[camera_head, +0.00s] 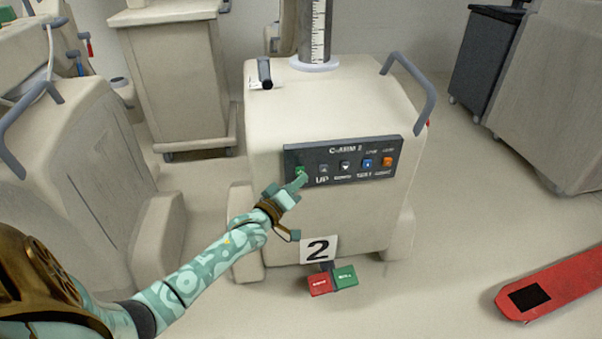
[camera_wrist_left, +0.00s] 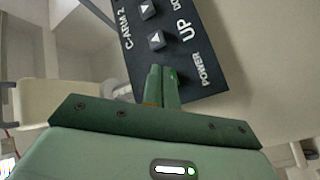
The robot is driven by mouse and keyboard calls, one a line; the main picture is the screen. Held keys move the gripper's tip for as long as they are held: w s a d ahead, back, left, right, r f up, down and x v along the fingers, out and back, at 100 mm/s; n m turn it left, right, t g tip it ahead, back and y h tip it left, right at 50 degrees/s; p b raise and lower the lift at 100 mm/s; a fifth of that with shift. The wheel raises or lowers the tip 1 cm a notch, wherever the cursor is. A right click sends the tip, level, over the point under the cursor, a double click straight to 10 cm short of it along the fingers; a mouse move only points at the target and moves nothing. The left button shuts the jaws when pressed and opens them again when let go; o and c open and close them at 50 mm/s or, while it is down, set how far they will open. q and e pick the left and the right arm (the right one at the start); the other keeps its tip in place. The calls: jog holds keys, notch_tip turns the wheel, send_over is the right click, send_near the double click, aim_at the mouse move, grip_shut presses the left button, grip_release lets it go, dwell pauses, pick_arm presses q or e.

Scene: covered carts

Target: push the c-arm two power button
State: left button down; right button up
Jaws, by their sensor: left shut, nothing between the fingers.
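The C-arm 2 cart (camera_head: 330,215) stands in the middle of the head view, with a dark control panel (camera_head: 340,160) on its front. The green power button (camera_head: 300,172) is at the panel's left end. My left gripper (camera_head: 301,181) is shut and empty, its fingertips at the power button and partly covering it. In the left wrist view the shut fingers (camera_wrist_left: 164,72) reach the panel (camera_wrist_left: 155,30) beside the POWER label, and a bit of green (camera_wrist_left: 174,74) shows by the tips. I cannot tell whether the button is pressed in. My right gripper is not in view.
A red and a green foot pedal (camera_head: 333,279) lie on the floor below a "2" sign (camera_head: 319,249). Other covered carts stand at the left (camera_head: 75,180) and back left (camera_head: 172,75). A red object (camera_head: 555,285) is at the lower right.

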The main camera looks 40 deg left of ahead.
pick_arm(q)
jog(key=shift+w+a, duration=0.3)
jog(key=shift+a, duration=0.05)
jog(key=shift+w+a, duration=0.15)
dwell(0.6)
jog(key=shift+r, duration=0.1)
jog(key=shift+s+d+p, duration=0.45)
jog(key=shift+d+p, duration=0.05)
